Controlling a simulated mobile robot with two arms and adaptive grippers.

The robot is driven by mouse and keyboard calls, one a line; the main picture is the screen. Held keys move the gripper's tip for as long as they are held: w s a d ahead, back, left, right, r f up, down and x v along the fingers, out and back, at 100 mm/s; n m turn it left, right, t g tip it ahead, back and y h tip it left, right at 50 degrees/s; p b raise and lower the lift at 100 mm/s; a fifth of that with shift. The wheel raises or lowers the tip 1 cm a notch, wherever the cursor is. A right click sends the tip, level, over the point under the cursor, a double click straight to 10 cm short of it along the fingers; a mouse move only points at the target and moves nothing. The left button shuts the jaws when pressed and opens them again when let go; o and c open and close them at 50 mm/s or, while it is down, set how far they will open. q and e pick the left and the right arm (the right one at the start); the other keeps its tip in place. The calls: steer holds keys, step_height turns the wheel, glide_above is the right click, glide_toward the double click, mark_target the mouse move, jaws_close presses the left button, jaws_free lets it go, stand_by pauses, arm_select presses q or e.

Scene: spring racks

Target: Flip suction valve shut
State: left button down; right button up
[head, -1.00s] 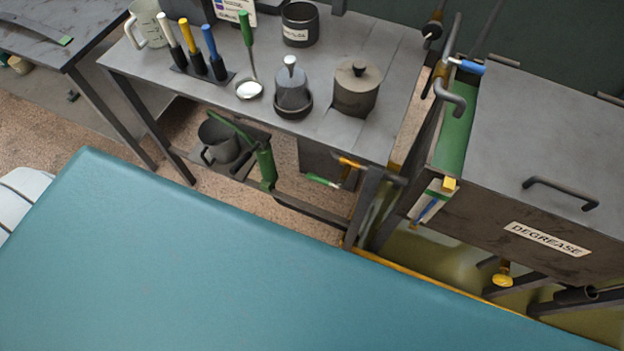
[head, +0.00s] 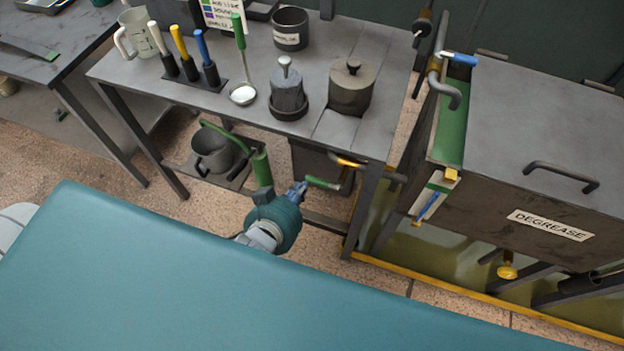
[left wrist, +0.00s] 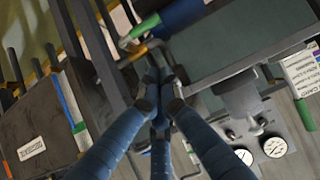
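A lever valve with a green handle (head: 322,183) sits on a pipe with a yellow band under the bench, at the middle of the head view. No label marks it as the suction valve. Its handle lies roughly level, pointing left. It also shows in the left wrist view (left wrist: 143,27), at the top. My left gripper (head: 301,188) is just left of the handle's end, apparently a small gap away. Its blue fingers (left wrist: 159,74) converge with tips together and nothing visible between them. My right gripper is not in view.
The steel bench (head: 225,98) above carries tool handles, a ladle and pots. A green hand pump (head: 261,168) and grey jug (head: 212,150) stand beneath it, left of my gripper. The DEGREASE tank (head: 540,180) is at right, with blue-handled and yellow-knobbed valves. Bench legs flank the space.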

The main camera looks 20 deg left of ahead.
arm_select(q)
steer(key=shift+w+f, duration=0.1)
steer(key=shift+w, duration=0.05)
glide_above(313, 179)
steer(key=s, duration=0.2)
step_height(313, 179, down, 6)
steer(key=shift+d+f+p, duration=0.2)
steer(key=shift+f, duration=0.4)
steer(key=shift+d+f+p, duration=0.15)
steer(key=shift+f, duration=0.45)
steer(key=shift+w+f, duration=0.1)
steer(key=shift+f, duration=0.4)
